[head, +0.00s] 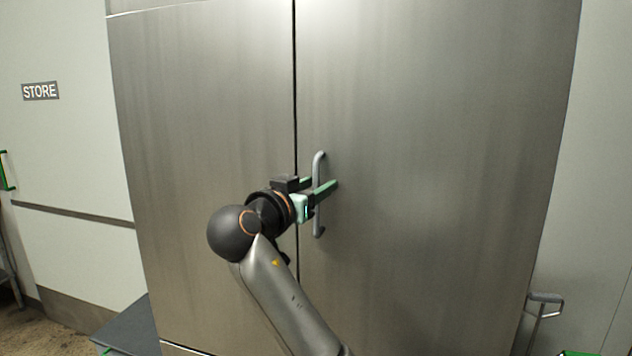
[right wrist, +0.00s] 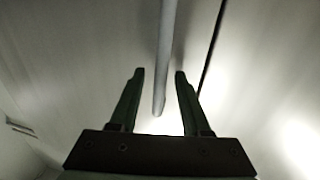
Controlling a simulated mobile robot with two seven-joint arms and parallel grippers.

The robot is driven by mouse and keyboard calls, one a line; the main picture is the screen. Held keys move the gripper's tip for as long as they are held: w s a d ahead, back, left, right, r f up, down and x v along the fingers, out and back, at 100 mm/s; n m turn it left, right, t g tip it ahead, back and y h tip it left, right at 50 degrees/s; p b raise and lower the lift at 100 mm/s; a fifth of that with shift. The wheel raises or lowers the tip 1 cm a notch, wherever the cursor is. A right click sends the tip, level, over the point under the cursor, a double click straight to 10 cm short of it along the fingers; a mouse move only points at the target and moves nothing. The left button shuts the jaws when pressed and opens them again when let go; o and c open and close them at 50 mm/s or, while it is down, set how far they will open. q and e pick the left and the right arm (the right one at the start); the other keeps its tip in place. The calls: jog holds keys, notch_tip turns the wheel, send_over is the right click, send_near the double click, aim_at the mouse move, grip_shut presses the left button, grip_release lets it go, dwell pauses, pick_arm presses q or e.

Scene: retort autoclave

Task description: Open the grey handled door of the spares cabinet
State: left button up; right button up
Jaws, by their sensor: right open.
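The spares cabinet is a tall steel cabinet with two doors that meet at a dark vertical seam. The right door (head: 430,150) carries a grey vertical bar handle (head: 319,160) near the seam and looks shut. My right gripper (head: 323,188) is open, with its green fingers on either side of the handle at about mid-height. In the right wrist view the handle (right wrist: 166,60) runs down between the two open fingertips (right wrist: 159,72), with a gap showing on each side. The left door (head: 210,120) shows no handle. My left gripper is out of view.
A wall with a STORE sign (head: 40,91) is at the left, with a green handle (head: 8,170) at the picture's edge. A dark flat surface (head: 125,328) is at the lower left. A grey metal frame (head: 543,300) stands at the lower right, near the cabinet's edge.

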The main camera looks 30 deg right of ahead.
jog(key=shift+d, duration=0.1)
grip_shut()
dwell(0.3)
dwell(1.1)
